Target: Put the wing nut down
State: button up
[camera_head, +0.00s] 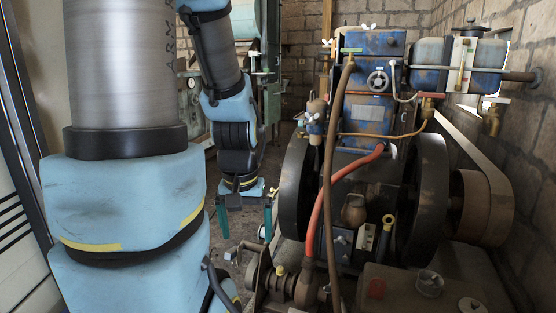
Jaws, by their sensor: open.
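My gripper (245,236) hangs at the end of my blue arm, left of the engine, pointing down. Its two teal fingers are wide apart, and I see nothing held between them. Small pale wing-shaped pieces sit on top of the blue engine block, one at its left corner (328,42) and one near the middle of its top (372,26). They look like wing nuts, but I cannot tell which one the task means. My gripper is well apart from both, lower and to the left. A small pale object (231,253) shows low near the left finger; its shape is too small to tell.
The engine (370,120) with its dark flywheels (428,195) and belt (470,145) fills the right side. A red hose (325,195) and a brown hose (332,150) run down its front. A green machine (268,75) stands behind my arm. Some floor shows below my gripper.

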notch_tip(320, 180, up, 10)
jog(key=p, duration=0.7)
jog(key=shift+p, duration=0.3)
